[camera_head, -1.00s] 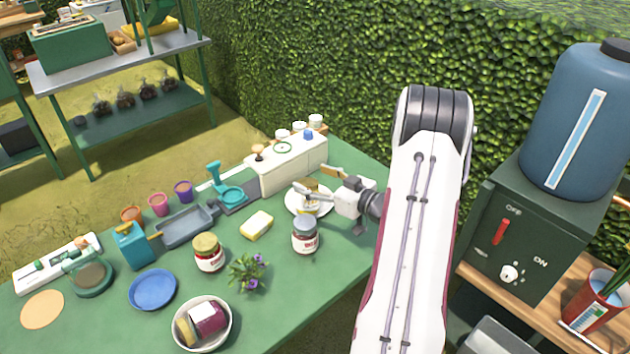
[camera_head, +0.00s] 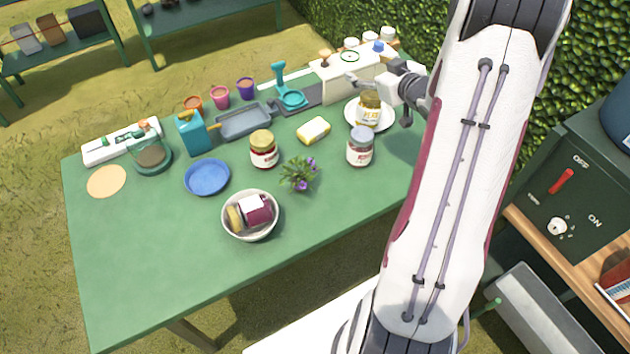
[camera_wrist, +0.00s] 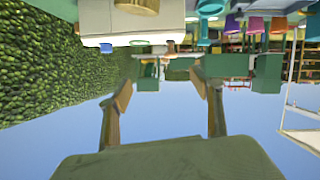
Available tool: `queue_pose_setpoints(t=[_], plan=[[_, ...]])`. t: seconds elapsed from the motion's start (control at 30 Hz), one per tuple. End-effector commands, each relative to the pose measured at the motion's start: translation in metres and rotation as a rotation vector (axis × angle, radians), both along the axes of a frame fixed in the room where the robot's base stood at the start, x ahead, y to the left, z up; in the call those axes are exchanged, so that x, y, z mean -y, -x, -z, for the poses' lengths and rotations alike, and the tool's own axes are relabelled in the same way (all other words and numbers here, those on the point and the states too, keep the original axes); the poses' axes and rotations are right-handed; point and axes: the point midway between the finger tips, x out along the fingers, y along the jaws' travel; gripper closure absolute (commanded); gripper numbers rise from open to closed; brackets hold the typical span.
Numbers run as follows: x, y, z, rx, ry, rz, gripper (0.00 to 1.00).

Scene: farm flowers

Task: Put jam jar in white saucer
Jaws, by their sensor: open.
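A jar with a yellowish label (camera_head: 368,104) stands upright in the white saucer (camera_head: 388,122) at the back right of the table. A jar with a gold lid and red-and-white label (camera_head: 263,152) stands left of the saucer. A grey-lidded jar with a red-and-white label (camera_head: 360,150) stands just in front of the saucer. My gripper (camera_head: 366,80) is above and behind the saucer's jar, apart from it. In the wrist view my gripper (camera_wrist: 162,82) has its fingers spread, with nothing between them.
A white box (camera_head: 345,82) with small pots on top stands behind the gripper. A yellow sponge (camera_head: 313,131), a purple-flowered plant (camera_head: 299,174), a blue plate (camera_head: 207,177) and a filled white bowl (camera_head: 232,229) are on the table. The front left is clear.

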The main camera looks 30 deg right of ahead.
Motion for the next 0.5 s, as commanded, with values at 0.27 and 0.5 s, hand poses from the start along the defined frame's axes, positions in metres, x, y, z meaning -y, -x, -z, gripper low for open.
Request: queue_pose_setpoints(t=[0.27,0.5], plan=[[-0.024,-0.003,-0.044,-0.085,0.073,0.074,0.35],[-0.05,0.008,-0.077,-0.15,0.107,0.136,0.35]])
